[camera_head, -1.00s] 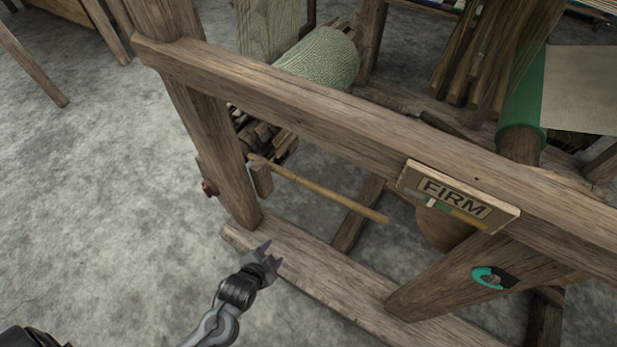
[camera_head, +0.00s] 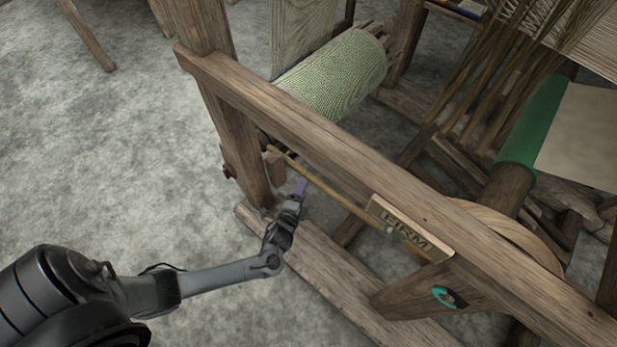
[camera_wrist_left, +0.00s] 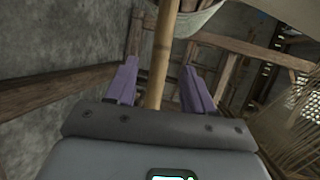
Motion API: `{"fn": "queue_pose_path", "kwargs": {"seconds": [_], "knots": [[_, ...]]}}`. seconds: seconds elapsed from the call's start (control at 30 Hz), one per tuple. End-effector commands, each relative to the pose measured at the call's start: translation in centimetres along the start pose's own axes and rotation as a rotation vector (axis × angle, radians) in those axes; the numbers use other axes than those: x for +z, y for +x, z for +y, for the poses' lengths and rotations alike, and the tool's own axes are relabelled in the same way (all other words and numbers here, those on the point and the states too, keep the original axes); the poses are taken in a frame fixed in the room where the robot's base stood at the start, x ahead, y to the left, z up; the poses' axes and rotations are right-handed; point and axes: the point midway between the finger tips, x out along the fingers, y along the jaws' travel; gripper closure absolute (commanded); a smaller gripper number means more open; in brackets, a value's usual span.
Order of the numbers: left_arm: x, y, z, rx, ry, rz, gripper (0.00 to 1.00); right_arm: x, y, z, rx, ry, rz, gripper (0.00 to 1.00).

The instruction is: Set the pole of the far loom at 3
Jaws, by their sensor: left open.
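The pole (camera_head: 335,194) is a thin tan rod under the loom's side beam. It slants from a wooden block at the left post down toward the FIRM sign (camera_head: 410,229). In the left wrist view the pole (camera_wrist_left: 161,60) runs between the two spread fingers of the left gripper (camera_wrist_left: 160,88), with a gap on each side. The sign covers part of the pole's right end, and I cannot read a number 3 anywhere. My right gripper is not in view.
The loom's side beam (camera_head: 290,135) passes just above the pole. A floor beam (camera_head: 335,280) lies below my gripper. A green cloth roll (camera_head: 335,75) is behind the beam, and a green roller (camera_head: 530,125) is at right. Bare floor lies left.

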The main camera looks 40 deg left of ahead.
Motion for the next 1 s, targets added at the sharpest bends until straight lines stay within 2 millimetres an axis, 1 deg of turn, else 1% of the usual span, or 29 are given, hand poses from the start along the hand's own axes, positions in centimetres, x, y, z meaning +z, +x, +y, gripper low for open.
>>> {"fn": "queue_pose_path", "kwargs": {"seconds": [0.03, 0.2, 0.4, 0.6, 0.9, 0.97, 1.0], "knots": [[0.0, 1.1, 0.4, -0.004, -0.001, 0.000, 0.47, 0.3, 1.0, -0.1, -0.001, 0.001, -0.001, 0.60], [0.0, 3.8, 0.3, -0.004, -0.002, -0.001, 0.47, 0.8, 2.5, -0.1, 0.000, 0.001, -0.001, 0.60], [0.0, 6.2, 0.2, -0.002, -0.001, -0.001, 0.47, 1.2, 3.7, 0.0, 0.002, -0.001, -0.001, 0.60], [0.0, 7.1, 0.1, 0.001, -0.001, -0.001, 0.47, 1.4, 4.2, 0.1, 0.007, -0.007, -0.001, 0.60], [0.0, 7.2, 0.0, 0.001, -0.002, -0.001, 0.47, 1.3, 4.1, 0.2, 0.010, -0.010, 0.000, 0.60], [0.0, 7.2, 0.0, 0.001, -0.002, -0.001, 0.57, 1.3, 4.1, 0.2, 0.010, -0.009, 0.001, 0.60], [0.0, 7.2, 0.0, 0.001, -0.002, -0.001, 0.63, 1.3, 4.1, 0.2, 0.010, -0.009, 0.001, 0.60]]}}
